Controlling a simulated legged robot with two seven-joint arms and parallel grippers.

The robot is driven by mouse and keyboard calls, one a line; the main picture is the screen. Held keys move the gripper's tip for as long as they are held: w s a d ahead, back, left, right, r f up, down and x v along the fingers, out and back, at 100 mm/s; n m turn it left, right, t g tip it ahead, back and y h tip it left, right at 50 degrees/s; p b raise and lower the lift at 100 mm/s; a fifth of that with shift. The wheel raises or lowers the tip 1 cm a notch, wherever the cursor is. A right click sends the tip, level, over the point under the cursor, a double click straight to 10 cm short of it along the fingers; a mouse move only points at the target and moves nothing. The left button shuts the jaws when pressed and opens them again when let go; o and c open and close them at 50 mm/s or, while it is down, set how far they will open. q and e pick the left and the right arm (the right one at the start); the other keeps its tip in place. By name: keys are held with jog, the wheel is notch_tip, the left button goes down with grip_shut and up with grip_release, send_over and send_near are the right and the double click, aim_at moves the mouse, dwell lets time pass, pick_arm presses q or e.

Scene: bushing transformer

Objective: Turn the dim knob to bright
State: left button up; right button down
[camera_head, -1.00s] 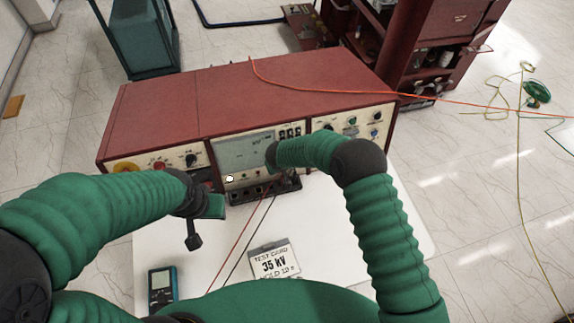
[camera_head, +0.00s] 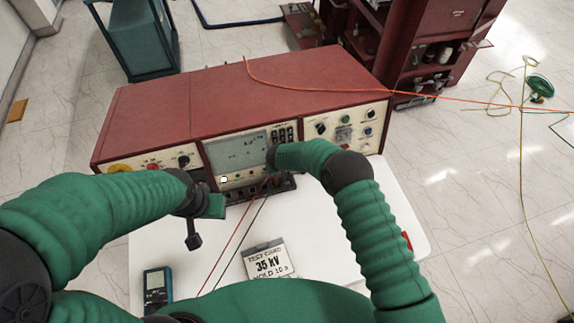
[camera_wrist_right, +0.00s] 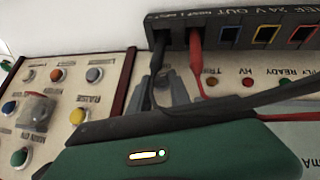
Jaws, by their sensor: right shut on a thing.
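The red test set (camera_head: 240,95) stands on the white table, its cream front panels facing me. My right gripper (camera_wrist_right: 162,88) is at the lower right of its middle panel, with grey fingers closed against the panel below the plugs. The knob in its grip is mostly hidden by the fingers and cables, and its dim or bright marking cannot be read. In the head view my right forearm hides these fingertips. My left gripper (camera_head: 198,222) hangs empty over the table's left side, apart from the panel; its opening is unclear.
Black (camera_wrist_right: 160,45) and red (camera_wrist_right: 195,45) plugs sit in the socket strip; their cables cross close to my right gripper. A test card (camera_head: 268,262) and a blue meter (camera_head: 157,288) lie on the table (camera_head: 330,240). An orange cable (camera_head: 330,90) crosses the test set's top.

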jog(key=shift+a+m, duration=0.1)
jog(key=shift+m, duration=0.2)
jog(key=shift+d+m+g+y, duration=0.3)
jog(key=shift+d+y, duration=0.1)
jog(key=shift+y, duration=0.3)
jog(key=shift+w+d+f+m+g+y, duration=0.1)
jog(key=shift+d+m+g+y, duration=0.15)
jog(key=shift+y, duration=0.35)
jog(key=shift+a+f+m+y+b, duration=0.15)
jog(key=shift+m+y+b, duration=0.3)
jog(key=shift+y+b, duration=0.5)
pick_arm(q)
jog(key=shift+s+a+f+b, duration=0.15)
jog(key=shift+f+b, duration=0.3)
jog(key=shift+f, duration=0.5)
jog(key=shift+w+a+f+b, duration=0.15)
jog(key=shift+f+b, duration=0.25)
jog(key=shift+f, duration=0.5)
pick_arm(e)
jog(key=shift+d+m+g+y, duration=0.2)
jog(key=shift+m+g+y, duration=0.1)
jog(key=shift+g+y, duration=0.05)
pick_arm(q)
jog(key=shift+s, duration=0.1)
